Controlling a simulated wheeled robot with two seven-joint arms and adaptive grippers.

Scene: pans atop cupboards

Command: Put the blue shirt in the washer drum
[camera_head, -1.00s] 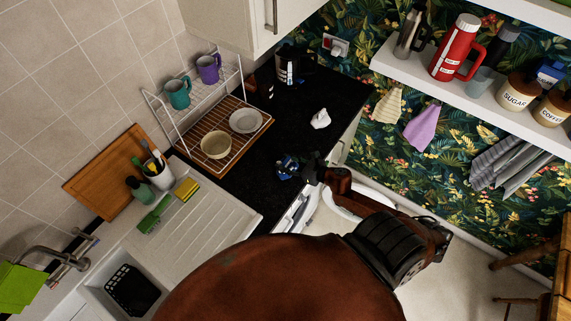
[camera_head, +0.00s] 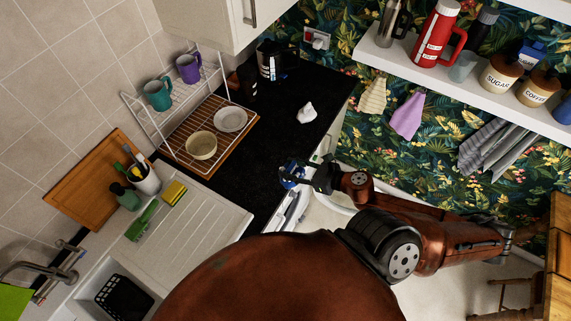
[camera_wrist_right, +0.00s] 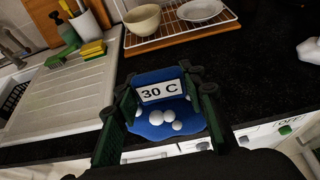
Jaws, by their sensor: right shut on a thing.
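My right gripper (camera_head: 294,174) is shut on a blue item with white dots and a "30 C" label (camera_wrist_right: 158,92). In the head view the item (camera_head: 289,170) shows as a small blue patch above the dark counter's front edge. In the wrist view it sits between the two green-padded fingers. I cannot tell if this item is the blue shirt; no other blue garment is in sight. A white rounded edge (camera_head: 335,203), possibly an open washer door, shows below my right arm. The drum is hidden. My left gripper is not in view.
A dark counter (camera_head: 290,135) holds a wire rack (camera_head: 180,158) with a bowl and plate, and a white bottle (camera_head: 306,113). The sink and drainer (camera_head: 190,220) are at left. White fronts with knobs (camera_wrist_right: 286,130) are below the counter. Open floor is at lower right.

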